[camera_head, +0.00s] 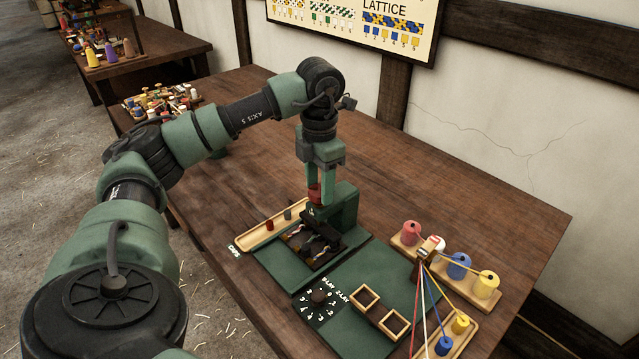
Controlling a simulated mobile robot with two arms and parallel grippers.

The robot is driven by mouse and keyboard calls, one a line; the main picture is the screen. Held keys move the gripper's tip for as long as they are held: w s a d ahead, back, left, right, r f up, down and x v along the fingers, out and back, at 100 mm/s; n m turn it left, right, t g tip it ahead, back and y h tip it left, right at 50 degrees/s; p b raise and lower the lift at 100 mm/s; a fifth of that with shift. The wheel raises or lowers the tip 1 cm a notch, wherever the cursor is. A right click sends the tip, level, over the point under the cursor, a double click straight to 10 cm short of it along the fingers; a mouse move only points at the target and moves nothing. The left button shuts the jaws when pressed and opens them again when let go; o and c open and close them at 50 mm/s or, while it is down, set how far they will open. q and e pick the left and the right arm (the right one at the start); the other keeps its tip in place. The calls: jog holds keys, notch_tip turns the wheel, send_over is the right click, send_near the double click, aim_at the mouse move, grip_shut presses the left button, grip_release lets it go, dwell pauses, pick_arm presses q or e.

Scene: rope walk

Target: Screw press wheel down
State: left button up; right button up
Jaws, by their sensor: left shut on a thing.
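My left gripper (315,192) comes down from above at the middle of the table and is shut on the red top part of the press, which I take to be the press wheel (314,192). The fingers hide much of the wheel. The press (343,207) is a dark green upright body behind a black bed (322,243) that has pale and coloured strands on it. My right gripper does not show.
A wooden tray (248,241) lies left of the press. A dial plate (318,297), two small wooden frames (365,298) and a spool rack (459,286) with coloured strands stand in front and to the right. The far right of the table (480,190) is clear.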

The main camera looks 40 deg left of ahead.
aim_at(319, 190)
pick_arm(q)
jog(key=m, duration=0.4)
jog(key=shift+m, duration=0.3)
jog(key=m, duration=0.5)
jog(key=shift+m, duration=0.3)
jog(key=m, duration=0.4)
jog(key=shift+r+m, duration=0.1)
jog(key=shift+m, duration=2.3)
jog(key=o, duration=1.4)
notch_tip(319, 190, up, 8)
jog(key=shift+f, duration=0.1)
